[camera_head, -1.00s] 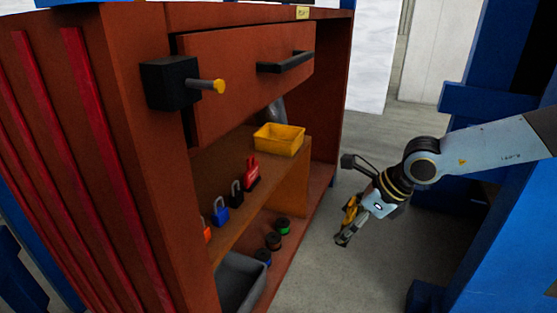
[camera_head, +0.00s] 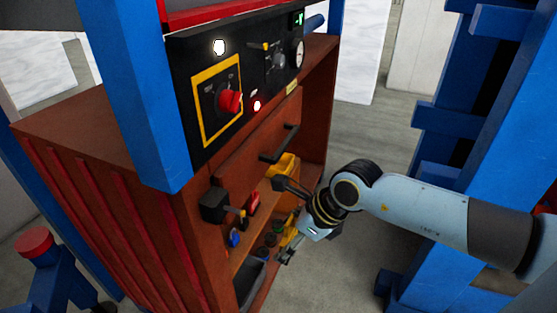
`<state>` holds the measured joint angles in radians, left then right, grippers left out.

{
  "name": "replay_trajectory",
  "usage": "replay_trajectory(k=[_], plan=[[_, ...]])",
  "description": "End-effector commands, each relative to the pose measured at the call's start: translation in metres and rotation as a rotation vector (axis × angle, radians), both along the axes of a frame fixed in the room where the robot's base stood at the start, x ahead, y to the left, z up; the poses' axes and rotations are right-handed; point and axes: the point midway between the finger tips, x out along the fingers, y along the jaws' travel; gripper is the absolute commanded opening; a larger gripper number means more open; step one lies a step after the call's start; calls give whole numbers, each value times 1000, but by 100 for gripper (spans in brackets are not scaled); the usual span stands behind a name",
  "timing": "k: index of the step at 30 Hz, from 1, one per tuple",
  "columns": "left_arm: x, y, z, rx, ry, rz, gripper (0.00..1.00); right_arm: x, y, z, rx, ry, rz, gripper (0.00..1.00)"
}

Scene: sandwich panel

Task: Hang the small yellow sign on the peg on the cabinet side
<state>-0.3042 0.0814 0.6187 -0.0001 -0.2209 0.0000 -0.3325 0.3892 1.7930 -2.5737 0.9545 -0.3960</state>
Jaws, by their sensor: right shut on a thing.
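My left gripper is out of view.
A drawer handle (camera_head: 279,144) juts out above the shelves. A yellow bin (camera_head: 287,162) and a red padlock (camera_head: 253,202) stand on the shelf. Above is a black panel with a red rotary switch (camera_head: 230,101). A blue post (camera_head: 140,90) stands at the cabinet's left.

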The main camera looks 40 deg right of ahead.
Motion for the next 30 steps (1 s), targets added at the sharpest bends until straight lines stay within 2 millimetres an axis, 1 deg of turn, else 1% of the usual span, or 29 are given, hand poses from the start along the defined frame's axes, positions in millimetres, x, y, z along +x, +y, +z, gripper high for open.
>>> replay_trajectory(k=[1,3,7,14,30], plan=[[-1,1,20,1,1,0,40,2,8,19,4,-1,4,44],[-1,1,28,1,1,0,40,3,16,26,2,0,14,44],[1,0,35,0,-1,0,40,5,24,33,1,0,22,44],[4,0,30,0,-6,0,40,12,28,29,0,0,25,44],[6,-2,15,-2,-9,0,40,44,42,26,1,-1,25,44]])
